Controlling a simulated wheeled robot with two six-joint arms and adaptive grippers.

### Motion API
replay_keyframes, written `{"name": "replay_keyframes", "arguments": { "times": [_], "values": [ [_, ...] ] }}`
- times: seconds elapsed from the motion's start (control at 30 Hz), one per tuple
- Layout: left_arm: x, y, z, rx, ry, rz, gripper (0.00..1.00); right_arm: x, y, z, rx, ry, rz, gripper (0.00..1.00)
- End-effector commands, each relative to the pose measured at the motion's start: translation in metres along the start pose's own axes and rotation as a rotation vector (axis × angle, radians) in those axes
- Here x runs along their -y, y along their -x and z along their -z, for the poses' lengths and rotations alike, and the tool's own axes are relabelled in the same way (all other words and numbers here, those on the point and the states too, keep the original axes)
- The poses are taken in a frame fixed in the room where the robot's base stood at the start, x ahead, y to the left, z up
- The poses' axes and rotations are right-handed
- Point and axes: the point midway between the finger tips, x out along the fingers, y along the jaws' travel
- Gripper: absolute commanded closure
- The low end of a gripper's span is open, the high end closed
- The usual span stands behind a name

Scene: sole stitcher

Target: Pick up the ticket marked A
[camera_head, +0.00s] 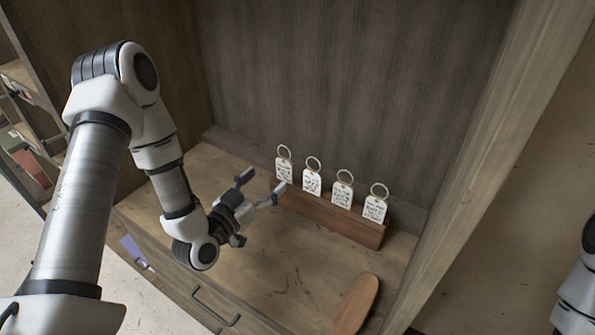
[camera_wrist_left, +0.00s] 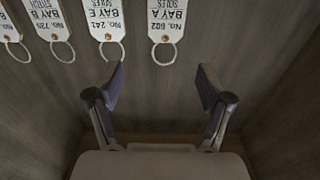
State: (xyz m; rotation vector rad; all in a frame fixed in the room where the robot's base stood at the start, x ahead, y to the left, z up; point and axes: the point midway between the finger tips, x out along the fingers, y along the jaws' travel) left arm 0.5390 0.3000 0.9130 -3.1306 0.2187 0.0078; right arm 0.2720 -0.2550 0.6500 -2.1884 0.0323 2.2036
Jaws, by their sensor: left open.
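My left gripper (camera_head: 262,182) is open and empty, just left of and in front of that tag. In the wrist view the open fingers (camera_wrist_left: 161,80) are apart, with the A ticket's ring between and beyond them. No contact shows. My right gripper is out of view.
Beside it are a BAY E ticket (camera_wrist_left: 103,18), another tag (camera_wrist_left: 47,16) and one cut off at the wrist view's edge. A brown wooden sole-shaped piece (camera_head: 356,305) lies on the wooden shelf (camera_head: 265,285). A back panel (camera_head: 350,80) and right side post (camera_head: 480,170) enclose the shelf.

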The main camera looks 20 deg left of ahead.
Motion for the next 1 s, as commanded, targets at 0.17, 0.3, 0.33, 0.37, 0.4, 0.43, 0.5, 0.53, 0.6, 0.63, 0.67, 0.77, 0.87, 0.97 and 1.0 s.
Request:
{"name": "replay_keyframes", "arguments": {
  "times": [0.17, 0.3, 0.33, 0.37, 0.4, 0.43, 0.5, 0.53, 0.6, 0.63, 0.67, 0.77, 0.87, 0.97, 1.0],
  "values": [
    [0.0, 0.0, -0.036, 0.001, 0.001, 0.001, 0.21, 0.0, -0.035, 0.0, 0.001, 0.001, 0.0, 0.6],
    [0.0, -0.001, -0.045, 0.001, 0.0, 0.0, 0.21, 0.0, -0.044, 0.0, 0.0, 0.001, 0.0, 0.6],
    [0.0, -0.003, -0.045, 0.001, -0.002, 0.0, 0.21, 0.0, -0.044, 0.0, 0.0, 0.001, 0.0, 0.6],
    [0.0, -0.006, -0.044, 0.0, -0.004, -0.001, 0.21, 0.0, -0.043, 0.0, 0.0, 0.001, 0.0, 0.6],
    [0.0, -0.011, -0.043, -0.001, -0.004, -0.003, 0.21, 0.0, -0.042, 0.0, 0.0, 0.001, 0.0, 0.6],
    [0.0, -0.016, -0.043, 0.0, -0.005, -0.003, 0.21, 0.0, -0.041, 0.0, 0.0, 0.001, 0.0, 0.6],
    [0.0, -0.025, -0.042, 0.0, -0.004, -0.003, 0.21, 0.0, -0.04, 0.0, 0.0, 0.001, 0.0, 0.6],
    [0.0, -0.029, -0.042, -0.001, -0.004, -0.002, 0.21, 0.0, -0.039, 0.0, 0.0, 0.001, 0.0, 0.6],
    [0.001, -0.039, -0.042, 0.0, -0.004, -0.002, 0.21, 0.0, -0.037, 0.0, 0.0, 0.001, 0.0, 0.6],
    [0.002, -0.045, -0.041, 0.0, -0.003, -0.002, 0.21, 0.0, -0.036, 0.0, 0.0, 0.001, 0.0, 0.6],
    [0.003, -0.051, -0.041, -0.001, -0.004, -0.002, 0.21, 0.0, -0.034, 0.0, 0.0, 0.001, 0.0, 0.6],
    [0.003, -0.069, -0.043, -0.001, -0.003, -0.002, 0.21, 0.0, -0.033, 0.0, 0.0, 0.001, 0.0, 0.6],
    [0.004, -0.078, -0.043, 0.001, -0.001, -0.001, 0.21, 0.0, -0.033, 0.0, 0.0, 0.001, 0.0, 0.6],
    [0.004, -0.079, -0.044, 0.002, 0.001, 0.0, 0.21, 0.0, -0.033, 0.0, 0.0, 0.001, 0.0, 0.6],
    [0.004, -0.078, -0.044, 0.002, 0.001, 0.0, 0.21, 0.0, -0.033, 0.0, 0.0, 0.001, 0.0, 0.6]
  ]
}}
